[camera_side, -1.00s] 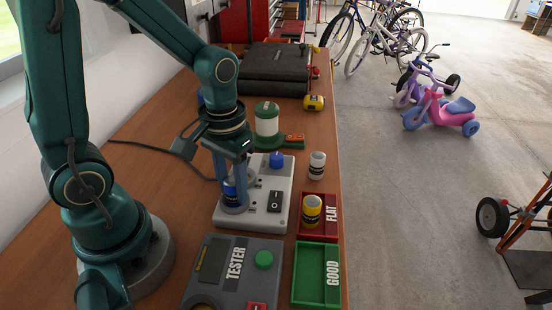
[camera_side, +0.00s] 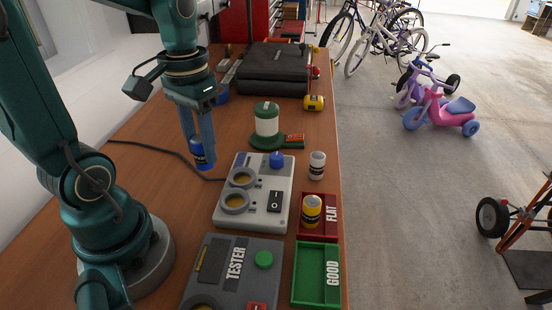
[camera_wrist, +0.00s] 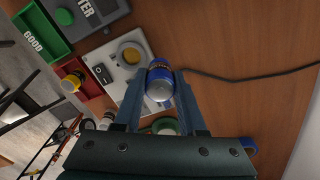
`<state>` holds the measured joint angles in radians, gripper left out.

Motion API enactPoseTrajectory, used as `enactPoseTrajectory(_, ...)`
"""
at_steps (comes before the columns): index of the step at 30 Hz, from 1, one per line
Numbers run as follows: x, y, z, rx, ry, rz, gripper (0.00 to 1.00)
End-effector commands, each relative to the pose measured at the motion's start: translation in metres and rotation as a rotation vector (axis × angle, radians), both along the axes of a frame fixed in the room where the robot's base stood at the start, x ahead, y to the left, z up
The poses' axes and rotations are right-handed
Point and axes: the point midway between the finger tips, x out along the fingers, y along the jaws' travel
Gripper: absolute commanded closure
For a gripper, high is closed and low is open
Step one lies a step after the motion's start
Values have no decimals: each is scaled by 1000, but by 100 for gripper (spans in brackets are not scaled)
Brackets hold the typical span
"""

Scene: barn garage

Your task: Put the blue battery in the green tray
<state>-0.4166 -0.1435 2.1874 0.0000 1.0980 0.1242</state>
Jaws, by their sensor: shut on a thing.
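My gripper (camera_side: 198,143) is shut on the blue battery (camera_side: 203,154) and holds it upright above the bench, left of the white charger-like box (camera_side: 265,207). In the wrist view the battery (camera_wrist: 160,82) sits between my gripper's two fingers (camera_wrist: 160,88). The green tray (camera_side: 308,295), marked GOOD, lies at the front right of the bench and is empty. It also shows at the upper left of the wrist view (camera_wrist: 48,20).
A red tray (camera_side: 328,232) marked FLAT holds a yellow battery (camera_side: 312,211). A grey tester (camera_side: 215,281) stands beside the green tray. A white battery (camera_side: 317,165) and a green-and-white canister (camera_side: 267,122) stand farther back. A black cable (camera_side: 150,147) crosses the bench.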

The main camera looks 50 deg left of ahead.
Motion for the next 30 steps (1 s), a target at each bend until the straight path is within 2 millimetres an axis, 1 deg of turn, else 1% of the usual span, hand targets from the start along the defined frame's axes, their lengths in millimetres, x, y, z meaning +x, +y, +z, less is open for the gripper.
enactPoseTrajectory(1, -3, 9, 6, 3, -5, 12, 100)
enactPoseTrajectory(3, -9, 19, 13, 3, -5, 12, 100)
enactPoseTrajectory(9, -20, 41, 27, 2, -4, 7, 100)
enactPoseTrajectory(13, -24, 50, 33, 2, -3, 4, 100)
enactPoseTrajectory(19, -27, 56, 37, 0, -1, -48, 100)
enactPoseTrajectory(22, -22, 61, 40, 0, -1, -130, 100)
enactPoseTrajectory(24, -14, 61, 42, 0, 0, -233, 100)
enactPoseTrajectory(26, -4, 58, 42, -1, 1, -359, 100)
enactPoseTrajectory(30, 21, 42, 42, -3, 1, -637, 100)
